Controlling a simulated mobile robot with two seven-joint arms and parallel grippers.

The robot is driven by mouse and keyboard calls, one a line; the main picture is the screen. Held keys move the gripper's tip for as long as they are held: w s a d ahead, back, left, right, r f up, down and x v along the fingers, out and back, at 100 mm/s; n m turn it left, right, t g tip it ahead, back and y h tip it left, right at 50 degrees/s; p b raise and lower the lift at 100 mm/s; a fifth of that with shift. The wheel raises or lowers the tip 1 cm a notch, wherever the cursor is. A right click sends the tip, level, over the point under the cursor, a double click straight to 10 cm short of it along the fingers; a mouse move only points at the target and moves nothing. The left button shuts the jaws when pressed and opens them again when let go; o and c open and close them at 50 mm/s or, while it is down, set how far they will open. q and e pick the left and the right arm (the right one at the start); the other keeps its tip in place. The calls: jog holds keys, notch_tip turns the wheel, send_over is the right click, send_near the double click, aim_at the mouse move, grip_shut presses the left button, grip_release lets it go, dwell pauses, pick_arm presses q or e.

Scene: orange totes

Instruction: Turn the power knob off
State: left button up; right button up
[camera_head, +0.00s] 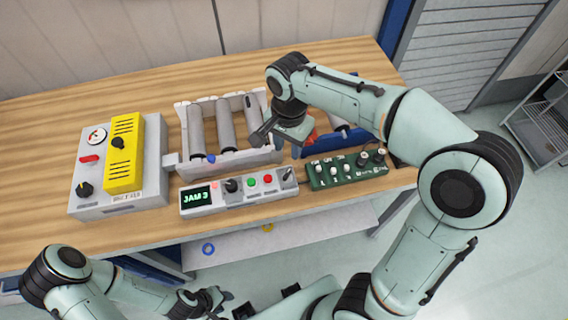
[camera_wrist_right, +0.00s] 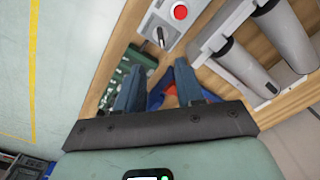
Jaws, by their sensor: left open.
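A grey box (camera_head: 145,185) with a yellow panel (camera_head: 124,165) stands at the left of the bench in the head view. A black knob (camera_head: 85,188) is on its lower left front, and another dark knob (camera_head: 118,143) is on the yellow panel. No readable label shows which is the power knob. My right gripper (camera_head: 266,133) is open and empty above the bench, well right of the box; its spread fingers show in the right wrist view (camera_wrist_right: 157,72). My left gripper (camera_head: 228,301) is open, low in front of the bench, apart from the box.
A control panel (camera_head: 207,208) reading "JAM 3" has buttons and a lever. A green switch panel (camera_head: 345,178) is right of it. Bare wood lies behind the box.

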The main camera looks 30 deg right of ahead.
aim_at(287, 173)
notch_tip(287, 173, down, 11)
jog(key=shift+f+b, duration=0.1)
jog(key=shift+b, duration=0.5)
jog(key=shift+f, duration=0.45)
pick_arm(q)
jog(key=shift+s+f, duration=0.6)
jog(key=shift+f, duration=0.25)
pick_arm(e)
grip_shut()
